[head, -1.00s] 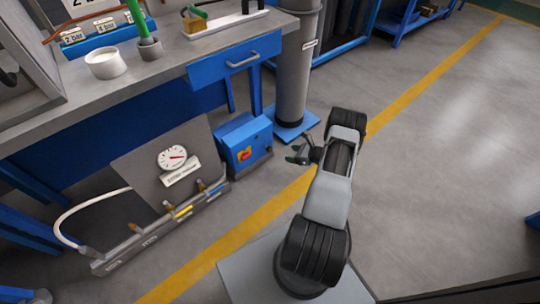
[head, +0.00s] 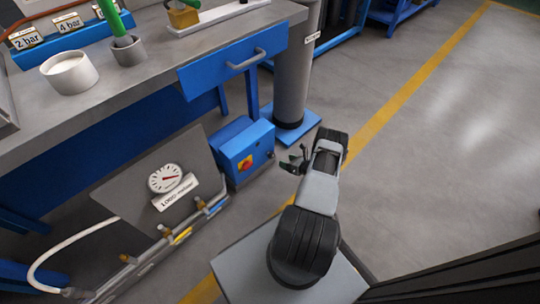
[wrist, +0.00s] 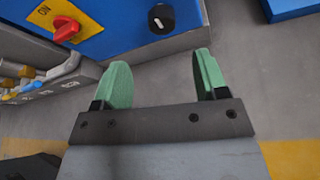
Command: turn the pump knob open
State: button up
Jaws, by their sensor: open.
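The blue pump box (head: 236,148) stands on the floor beside the bench. In the wrist view its face (wrist: 115,22) carries a red knob (wrist: 66,30) on a yellow plate marked ON, at upper left. A round black knob (wrist: 161,18) with a white mark sits to the right of it. The red knob also shows small in the head view (head: 246,163). My gripper (wrist: 158,78) is open, with two green fingers spread and nothing between them. It is apart from the box, with the black knob above the finger gap in the wrist view.
A gauge panel (head: 140,172) with a row of fittings (head: 190,230) stands left of the box. The bench drawer (head: 235,62) overhangs behind it. A grey column (head: 293,75) on a blue foot stands behind right. Open floor (head: 440,150) lies to the right.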

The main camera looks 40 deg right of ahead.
aim_at(273, 156)
jog(key=b+x, duration=0.3)
jog(key=x, duration=0.6)
jog(key=shift+d+f, duration=0.1)
jog(key=shift+f, duration=0.05)
jog(key=shift+b+x, duration=0.5)
jog(key=shift+x, duration=0.45)
jog(key=c, duration=0.9)
jog(key=shift+c, duration=0.2)
